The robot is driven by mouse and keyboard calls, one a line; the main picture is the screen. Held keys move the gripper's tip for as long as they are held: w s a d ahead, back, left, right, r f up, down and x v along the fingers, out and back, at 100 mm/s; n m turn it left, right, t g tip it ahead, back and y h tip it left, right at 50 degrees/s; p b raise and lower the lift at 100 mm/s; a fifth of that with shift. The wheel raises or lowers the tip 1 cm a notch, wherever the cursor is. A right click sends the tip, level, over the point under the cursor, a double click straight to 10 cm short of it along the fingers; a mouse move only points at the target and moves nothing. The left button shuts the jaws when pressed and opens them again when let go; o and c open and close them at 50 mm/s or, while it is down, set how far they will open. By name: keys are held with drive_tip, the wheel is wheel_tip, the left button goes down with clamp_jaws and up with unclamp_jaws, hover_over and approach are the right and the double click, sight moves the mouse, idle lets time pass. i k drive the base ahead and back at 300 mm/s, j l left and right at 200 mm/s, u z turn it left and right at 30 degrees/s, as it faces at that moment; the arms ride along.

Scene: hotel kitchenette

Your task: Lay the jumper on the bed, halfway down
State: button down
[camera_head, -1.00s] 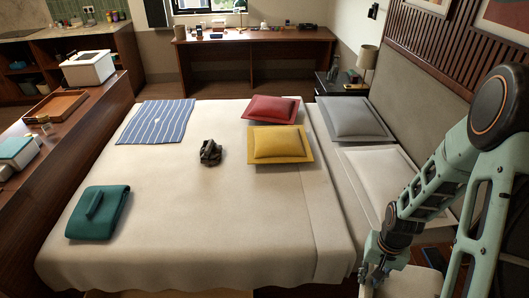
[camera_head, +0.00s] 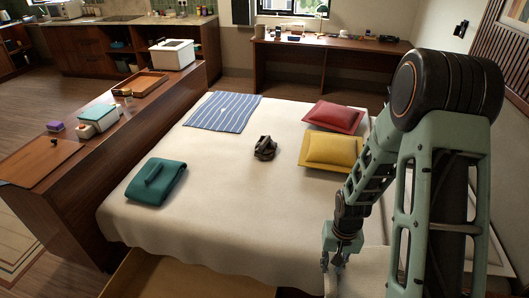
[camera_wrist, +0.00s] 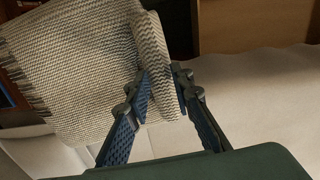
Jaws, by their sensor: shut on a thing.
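My gripper (camera_wrist: 160,100) is shut on a folded grey-and-cream woven cloth (camera_wrist: 75,70), pinching its folded right edge in the wrist view. The cloth has a fringe at its left end and looks more like a throw than a jumper. In the head view my gripper (camera_head: 335,262) is low at the right, by the near right part of the bed (camera_head: 225,200). A folded teal garment with a strip across its top (camera_head: 155,182), possibly a jumper, lies on the bed's near left part.
On the bed lie a blue striped cloth (camera_head: 222,111), a small dark crumpled thing (camera_head: 265,148), a red cushion (camera_head: 334,117) and a yellow cushion (camera_head: 332,151). The bed's middle is mostly clear. A long wooden counter (camera_head: 75,195) runs along the left.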

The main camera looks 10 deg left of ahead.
sight(256, 209)
drive_tip(key=i+l+u, duration=0.1)
drive_tip(key=u, duration=0.3)
drive_tip(key=i+l+u, duration=0.1)
drive_tip(key=u, duration=0.3)
drive_tip(key=l+u, duration=0.2)
drive_tip(key=u, duration=0.15)
drive_tip(key=l+u, duration=0.2)
drive_tip(key=u, duration=0.2)
drive_tip(key=i+l+u, duration=0.1)
drive_tip(key=l+u, duration=0.5)
drive_tip(key=i+l, duration=0.05)
drive_tip(key=l, duration=0.05)
